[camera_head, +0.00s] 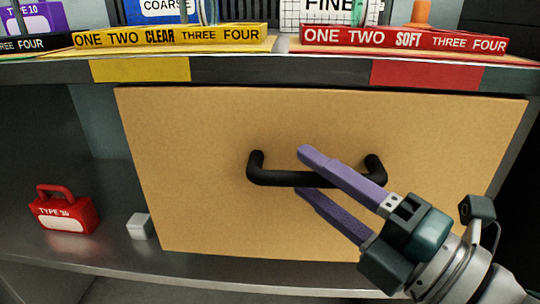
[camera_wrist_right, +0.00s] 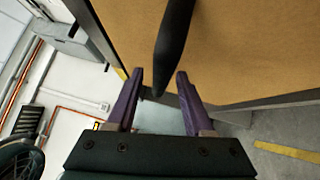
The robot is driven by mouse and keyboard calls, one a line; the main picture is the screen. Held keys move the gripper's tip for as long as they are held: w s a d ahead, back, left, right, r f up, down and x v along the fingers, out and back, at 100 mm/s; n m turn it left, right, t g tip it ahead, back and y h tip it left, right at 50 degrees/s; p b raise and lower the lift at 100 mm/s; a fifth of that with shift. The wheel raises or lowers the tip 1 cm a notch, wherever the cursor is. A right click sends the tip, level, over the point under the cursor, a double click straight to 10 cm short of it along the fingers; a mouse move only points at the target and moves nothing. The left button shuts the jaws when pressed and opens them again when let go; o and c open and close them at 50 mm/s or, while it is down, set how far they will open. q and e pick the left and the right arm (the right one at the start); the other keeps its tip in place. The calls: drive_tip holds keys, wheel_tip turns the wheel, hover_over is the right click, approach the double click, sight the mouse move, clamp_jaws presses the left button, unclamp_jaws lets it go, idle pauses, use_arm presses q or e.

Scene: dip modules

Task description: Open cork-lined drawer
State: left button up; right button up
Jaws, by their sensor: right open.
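The drawer (camera_head: 190,150) has a tan, cork-coloured front and looks shut under the bench top. Its black bar handle (camera_head: 262,178) runs across the middle of the front. My right gripper (camera_head: 300,172) reaches in from the lower right with its two purple fingers open, one above and one below the handle bar. In the right wrist view the handle (camera_wrist_right: 174,45) comes down toward the gap between the open fingers (camera_wrist_right: 160,80), and I cannot tell whether they touch it. My left gripper is not in view.
Yellow (camera_head: 170,37) and red (camera_head: 405,40) labelled trays sit on the bench top above. The shelf left of the drawer has free room.

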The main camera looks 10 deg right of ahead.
drive_tip(key=shift+w+a, duration=0.1)
drive_tip(key=shift+w, duration=0.1)
drive_tip(key=shift+c, duration=0.3)
clamp_jaws()
idle(1.0)
